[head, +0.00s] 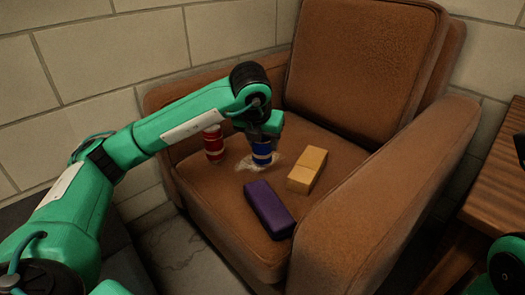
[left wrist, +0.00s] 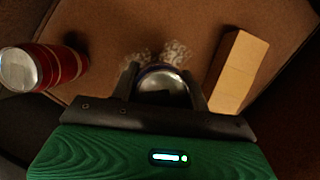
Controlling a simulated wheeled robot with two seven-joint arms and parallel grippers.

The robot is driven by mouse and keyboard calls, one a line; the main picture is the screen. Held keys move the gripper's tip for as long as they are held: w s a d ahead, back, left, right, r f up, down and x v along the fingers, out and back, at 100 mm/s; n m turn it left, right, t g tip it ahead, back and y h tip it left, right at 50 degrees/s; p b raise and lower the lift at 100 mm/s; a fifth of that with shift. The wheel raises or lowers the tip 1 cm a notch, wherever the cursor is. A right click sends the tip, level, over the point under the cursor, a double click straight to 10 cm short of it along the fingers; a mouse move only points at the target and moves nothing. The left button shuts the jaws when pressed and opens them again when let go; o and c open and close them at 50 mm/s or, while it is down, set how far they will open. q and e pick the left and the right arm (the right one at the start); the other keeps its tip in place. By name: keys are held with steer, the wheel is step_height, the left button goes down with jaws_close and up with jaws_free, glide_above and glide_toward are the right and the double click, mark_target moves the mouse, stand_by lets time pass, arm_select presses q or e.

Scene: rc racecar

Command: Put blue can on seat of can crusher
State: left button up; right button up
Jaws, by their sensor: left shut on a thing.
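The blue can (head: 262,153) is upright at the seat of a brown armchair, over a pale worn patch (head: 248,163). I cannot tell whether it touches the seat. My left gripper (head: 262,138) comes down from above and is shut on the can. In the left wrist view, the can's silver top (left wrist: 163,88) sits between the two dark fingers of the left gripper (left wrist: 162,82). No can crusher can be made out. My right gripper is not in view; only part of my right arm shows at the lower right.
A red can (head: 213,145) stands on the seat just left of the blue can. A tan block (head: 307,170) and a purple block (head: 268,208) lie to its right and front. The armchair's armrest (head: 400,190) rises at right, beside a wooden table (head: 497,190).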

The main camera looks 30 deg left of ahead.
arm_select(q)
steer(key=shift+f, duration=1.05)
steer(key=o, duration=0.5)
steer(key=shift+b, duration=0.3)
steer(key=o, duration=0.4)
steer(key=shift+o, duration=0.2)
steer(key=shift+r, duration=0.1)
